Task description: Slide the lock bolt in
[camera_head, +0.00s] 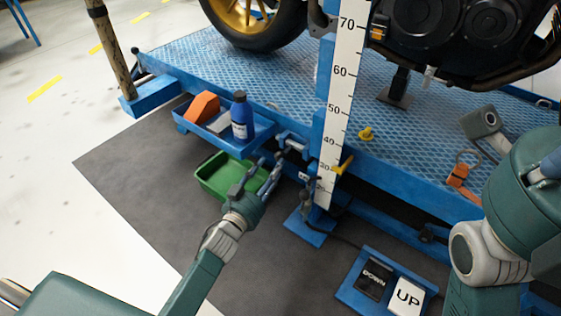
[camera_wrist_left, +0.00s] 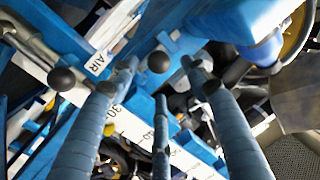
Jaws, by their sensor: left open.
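In the head view my left gripper (camera_head: 277,168) is open at the lift's front edge, beside the measuring post (camera_head: 340,95). A small metal bolt fitting (camera_head: 292,141) sits on the blue frame just beyond its fingers. The left wrist view shows my open gripper (camera_wrist_left: 160,82) with three blue-grey fingers. A black ball knob (camera_wrist_left: 159,62) appears between the fingertips; contact cannot be told. A second black ball knob (camera_wrist_left: 61,79) is to the left, outside the fingers. Which knob belongs to the lock bolt, and how far the bolt is in, cannot be told.
A blue tray (camera_head: 182,125) with a blue bottle (camera_head: 240,117) hangs beyond a green bin (camera_head: 213,190). A yellow lever (camera_head: 345,164) is by the post. Pedals (camera_head: 409,293) lie in front on the dark mat (camera_head: 130,170). The motorcycle wheel (camera_head: 250,40) stands on the platform.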

